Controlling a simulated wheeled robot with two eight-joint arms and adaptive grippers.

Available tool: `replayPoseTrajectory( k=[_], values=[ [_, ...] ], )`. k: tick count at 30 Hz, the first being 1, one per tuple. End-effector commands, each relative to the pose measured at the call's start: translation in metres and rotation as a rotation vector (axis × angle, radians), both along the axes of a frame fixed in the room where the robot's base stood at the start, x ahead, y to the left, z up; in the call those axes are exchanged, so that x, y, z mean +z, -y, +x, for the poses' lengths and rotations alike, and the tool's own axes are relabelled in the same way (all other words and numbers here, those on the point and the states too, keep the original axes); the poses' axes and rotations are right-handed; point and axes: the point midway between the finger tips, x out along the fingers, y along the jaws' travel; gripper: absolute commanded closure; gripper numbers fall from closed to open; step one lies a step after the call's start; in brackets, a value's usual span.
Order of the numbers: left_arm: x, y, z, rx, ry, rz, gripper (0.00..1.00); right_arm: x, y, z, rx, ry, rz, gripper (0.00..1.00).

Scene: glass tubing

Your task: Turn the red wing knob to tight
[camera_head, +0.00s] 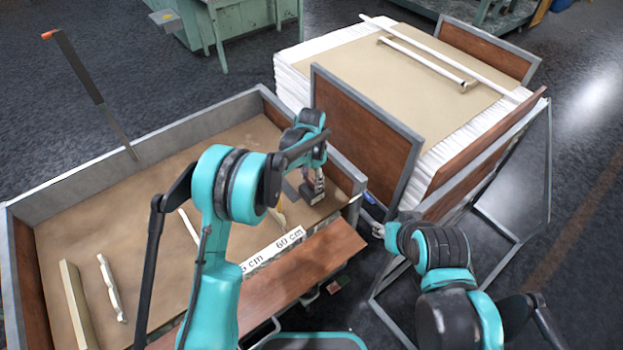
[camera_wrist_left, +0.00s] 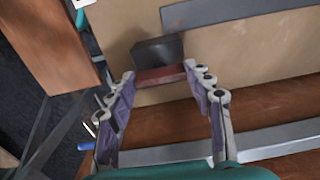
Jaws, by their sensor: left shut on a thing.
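The red wing knob (camera_wrist_left: 160,76) shows in the left wrist view as a flat red bar in front of a dark block (camera_wrist_left: 157,49). My left gripper (camera_wrist_left: 160,82) has its purple-padded fingers at either end of the bar and is shut on it. In the head view my left gripper (camera_head: 315,184) points down at the dark block (camera_head: 313,195) near the right end of the tray. The knob itself is hard to make out there. My right gripper (camera_head: 378,230) is small and partly hidden beside the tray; its fingers are unclear.
The walled tray (camera_head: 190,130) holds white and pale pieces at left and a ruler strip marked in cm (camera_head: 275,248) in front. A brown board (camera_head: 315,262) lies along the near side. A framed stack (camera_head: 400,85) with white tubes (camera_head: 430,62) stands at the back right.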

Motion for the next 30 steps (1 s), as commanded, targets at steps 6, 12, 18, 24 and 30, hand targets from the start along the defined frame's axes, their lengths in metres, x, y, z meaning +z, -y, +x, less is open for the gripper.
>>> replayPoseTrajectory(
  k=[6,12,18,24,30],
  values=[
    [0.000,0.000,0.000,-0.001,0.000,0.000,0.28,0.000,0.000,0.000,0.000,0.000,0.000,0.60],
    [0.000,0.000,0.000,0.000,0.000,0.000,0.28,0.000,0.000,0.000,0.000,0.000,0.000,0.60],
    [0.010,0.000,0.000,0.000,0.000,0.000,0.28,0.000,0.000,0.000,0.000,0.000,0.000,0.60],
    [0.049,0.000,0.000,0.000,0.000,0.000,0.28,0.000,0.000,0.000,0.000,0.000,0.000,0.60],
    [0.091,0.000,0.000,-0.001,0.000,0.000,0.28,0.000,0.000,0.000,0.000,0.000,0.000,0.60]
  ],
)
